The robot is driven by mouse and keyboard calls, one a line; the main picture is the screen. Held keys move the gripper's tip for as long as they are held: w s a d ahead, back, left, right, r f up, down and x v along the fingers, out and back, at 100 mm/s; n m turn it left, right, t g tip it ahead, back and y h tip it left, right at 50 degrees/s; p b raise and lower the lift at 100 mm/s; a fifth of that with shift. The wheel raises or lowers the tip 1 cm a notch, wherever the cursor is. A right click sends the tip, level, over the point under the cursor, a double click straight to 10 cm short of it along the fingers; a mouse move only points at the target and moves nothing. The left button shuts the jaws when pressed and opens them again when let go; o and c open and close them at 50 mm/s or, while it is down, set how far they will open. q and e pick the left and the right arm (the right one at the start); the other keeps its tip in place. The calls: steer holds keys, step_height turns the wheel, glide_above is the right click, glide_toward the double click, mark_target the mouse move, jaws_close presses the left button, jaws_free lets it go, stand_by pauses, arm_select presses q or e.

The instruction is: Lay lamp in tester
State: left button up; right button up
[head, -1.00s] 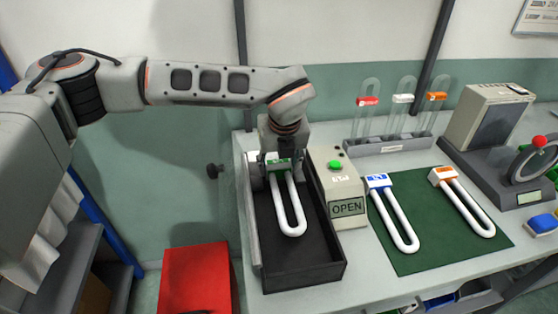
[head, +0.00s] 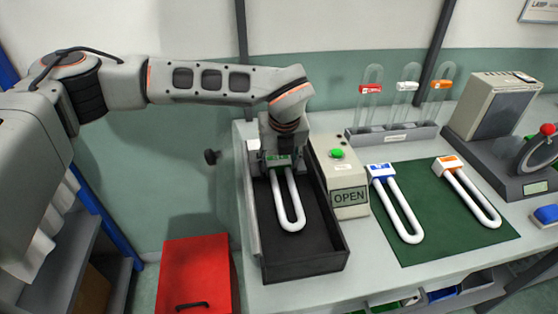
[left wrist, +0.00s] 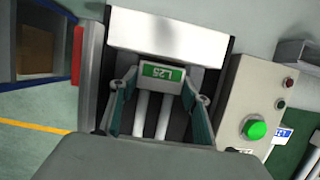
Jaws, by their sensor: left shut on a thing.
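A white U-shaped lamp (head: 289,207) with a green base is in the dark tester tray (head: 302,265), its bend towards the front. Whether the lamp touches the tray floor is hard to tell. The tester box (head: 342,184), with a green button and a display reading OPEN, stands right of the tray. My right gripper is out of view.
A blue-based lamp (head: 397,208) and an orange-based lamp (head: 470,195) lie on a green mat (head: 425,190). A rack (head: 392,134) holds clear tubes behind. A grey machine (head: 500,110) stands at the right. A red bin (head: 195,280) is below left.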

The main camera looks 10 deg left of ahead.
arm_select(q)
steer(key=o, duration=1.4)
steer(key=shift+r, duration=0.1)
steer(key=v, duration=1.2)
steer(key=shift+s+d, duration=0.1)
steer(key=shift+s, duration=0.05)
